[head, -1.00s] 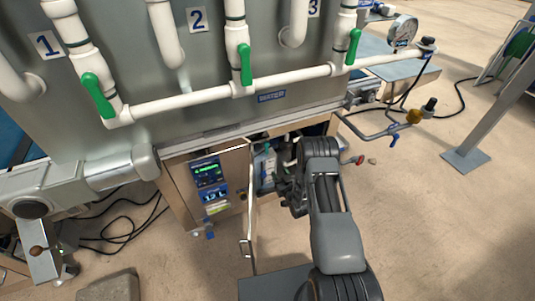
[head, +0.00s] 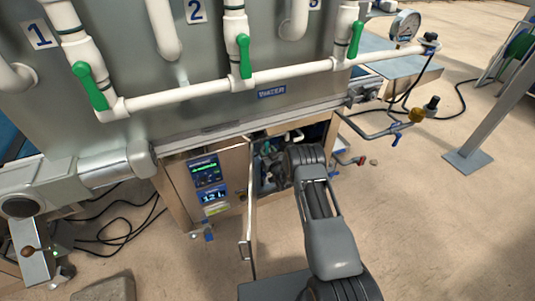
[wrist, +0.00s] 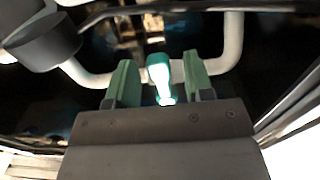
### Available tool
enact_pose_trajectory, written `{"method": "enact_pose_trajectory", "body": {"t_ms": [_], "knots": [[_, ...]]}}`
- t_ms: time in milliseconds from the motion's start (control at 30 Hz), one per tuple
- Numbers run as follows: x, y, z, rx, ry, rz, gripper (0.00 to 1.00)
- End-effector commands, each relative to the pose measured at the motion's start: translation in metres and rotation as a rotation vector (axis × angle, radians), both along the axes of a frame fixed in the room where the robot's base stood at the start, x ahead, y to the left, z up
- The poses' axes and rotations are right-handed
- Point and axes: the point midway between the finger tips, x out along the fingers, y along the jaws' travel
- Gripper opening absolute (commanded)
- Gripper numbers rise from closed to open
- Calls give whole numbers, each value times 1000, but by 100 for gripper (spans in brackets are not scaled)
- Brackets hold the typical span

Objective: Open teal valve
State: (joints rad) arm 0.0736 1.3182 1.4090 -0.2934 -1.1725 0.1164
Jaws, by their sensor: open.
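In the wrist view the teal valve handle (wrist: 159,75) stands upright on a white pipe (wrist: 226,62). My gripper (wrist: 161,80) is open, with one green finger on each side of the handle. A gap shows between the handle and each finger. In the head view my arm reaches into the open cabinet (head: 210,190) under the machine. The teal handle cannot be made out there, and my gripper is mostly hidden in the dark opening.
The cabinet door (head: 250,215) stands open left of my arm. Green-handled valves (head: 246,56) sit on white pipes above. A thin pipe with a blue handle (head: 395,139) juts out at the right. A dark cylinder (wrist: 42,42) fills the wrist view's upper left.

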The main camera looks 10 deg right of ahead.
Motion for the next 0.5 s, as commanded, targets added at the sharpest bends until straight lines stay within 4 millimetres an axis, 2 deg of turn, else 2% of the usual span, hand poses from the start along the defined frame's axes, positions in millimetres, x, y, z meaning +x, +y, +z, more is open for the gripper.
{"method": "enact_pose_trajectory", "body": {"t_ms": [367, 500], "knots": [[3, 1, 0, 1, 0, 0, 47], [3, 1, 0, 0, 0, 0, 33]]}}
